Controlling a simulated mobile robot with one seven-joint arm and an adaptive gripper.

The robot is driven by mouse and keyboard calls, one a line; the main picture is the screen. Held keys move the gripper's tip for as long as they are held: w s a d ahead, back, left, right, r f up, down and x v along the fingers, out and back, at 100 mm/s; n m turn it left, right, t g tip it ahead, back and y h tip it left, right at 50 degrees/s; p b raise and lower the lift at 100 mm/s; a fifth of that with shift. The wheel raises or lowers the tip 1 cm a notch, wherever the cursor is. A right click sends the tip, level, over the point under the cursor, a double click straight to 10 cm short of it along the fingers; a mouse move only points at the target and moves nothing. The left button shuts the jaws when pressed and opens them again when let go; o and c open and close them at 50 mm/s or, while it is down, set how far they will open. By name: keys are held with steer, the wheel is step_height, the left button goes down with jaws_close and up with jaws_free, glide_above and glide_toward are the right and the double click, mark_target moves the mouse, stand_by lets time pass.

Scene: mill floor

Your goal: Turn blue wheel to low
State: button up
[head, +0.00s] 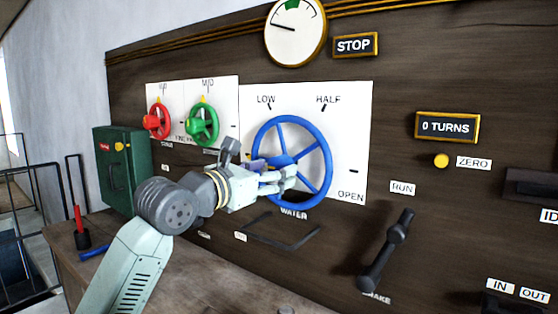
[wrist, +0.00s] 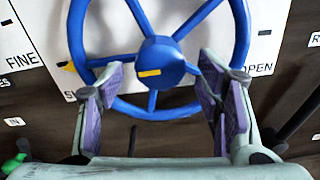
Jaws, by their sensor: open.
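The blue wheel (head: 327,165) is mounted on a white plate on the dark panel, with WATER under it. The plate reads LOW (head: 266,99) at upper left, HALF (head: 328,99) at upper right and OPEN (head: 351,196) at lower right. In the wrist view, a yellow pointer tip (wrist: 68,68) shows at the wheel's left, above a mostly hidden label starting with S. A yellow stripe marks the blue hub (wrist: 160,60). My gripper (head: 284,178) is open in front of the wheel's lower part, its purple-padded fingers either side of the hub; contact cannot be told.
Smaller red (head: 158,121) and green (head: 203,125) wheels sit to the left, beside a green box (head: 120,165). A dark lever (head: 385,255) stands out at lower right. A 0 TURNS display (head: 447,127) and STOP sign (head: 354,46) are on the panel.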

mark_target(275, 169)
steer(key=shift+p+x, duration=0.3)
steer(key=shift+x, duration=1.25)
steer(key=c, duration=1.2)
steer(key=shift+o, duration=0.2)
